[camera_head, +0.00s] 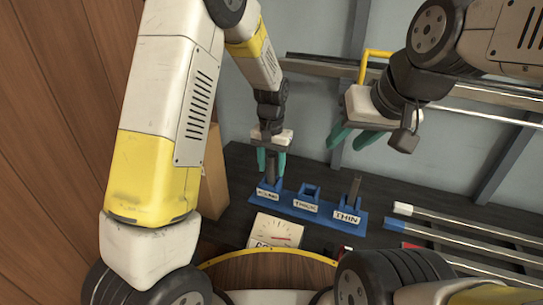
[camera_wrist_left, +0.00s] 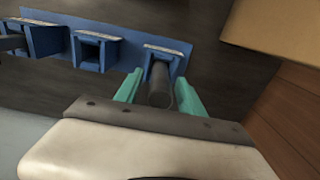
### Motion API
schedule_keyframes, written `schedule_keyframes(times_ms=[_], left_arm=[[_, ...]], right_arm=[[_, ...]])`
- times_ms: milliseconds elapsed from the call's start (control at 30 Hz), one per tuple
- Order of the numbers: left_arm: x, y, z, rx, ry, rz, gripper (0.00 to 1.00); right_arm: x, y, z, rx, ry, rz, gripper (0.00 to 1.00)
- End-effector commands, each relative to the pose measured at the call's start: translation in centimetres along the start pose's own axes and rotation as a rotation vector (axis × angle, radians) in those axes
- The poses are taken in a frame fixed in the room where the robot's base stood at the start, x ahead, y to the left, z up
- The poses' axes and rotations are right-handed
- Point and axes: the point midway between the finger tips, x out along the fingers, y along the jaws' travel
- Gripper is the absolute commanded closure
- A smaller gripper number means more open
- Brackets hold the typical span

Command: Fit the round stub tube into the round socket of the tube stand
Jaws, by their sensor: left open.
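The blue tube stand (camera_head: 330,218) has three sockets labelled in a row. The dark round stub tube (camera_wrist_left: 160,88) stands in the socket at the left end of the stand in the head view, the round one (camera_head: 268,190); how deep it sits is hidden. My left gripper (camera_head: 271,163) is above this socket with its teal fingers open, one on each side of the tube. It also shows in the wrist view (camera_wrist_left: 158,92), with gaps beside the tube. My right gripper (camera_head: 354,137) hangs open and empty above and behind the stand's right half.
The middle socket, labelled THICK (camera_head: 307,197), is empty. A thin tube (camera_head: 355,188) stands in the THIN socket. Long bars (camera_head: 460,240) lie at right. A cardboard box (camera_head: 214,175) stands left of the stand.

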Motion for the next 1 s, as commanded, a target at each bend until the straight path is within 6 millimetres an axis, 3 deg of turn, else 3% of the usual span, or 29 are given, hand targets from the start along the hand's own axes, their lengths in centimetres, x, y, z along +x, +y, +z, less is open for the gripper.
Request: schedule_keyframes(times_ms=[400,700,867,1000], left_arm=[[-8.6,0.0,-0.1,0.0,0.004,0.001,0.54],[-11.8,-0.2,0.3,-0.005,0.007,0.004,0.54],[-14.6,-1.6,2.6,-0.046,0.065,0.038,0.54],[-18.2,-3.4,6.5,-0.102,0.157,0.077,0.54]], right_arm=[[0.0,0.0,0.0,0.0,0.0,0.0,0.6],[0.0,0.0,0.0,0.0,0.0,0.0,0.6],[0.0,0.0,0.0,0.0,0.0,0.0,0.6],[0.0,0.0,0.0,0.0,0.0,0.0,0.6]])
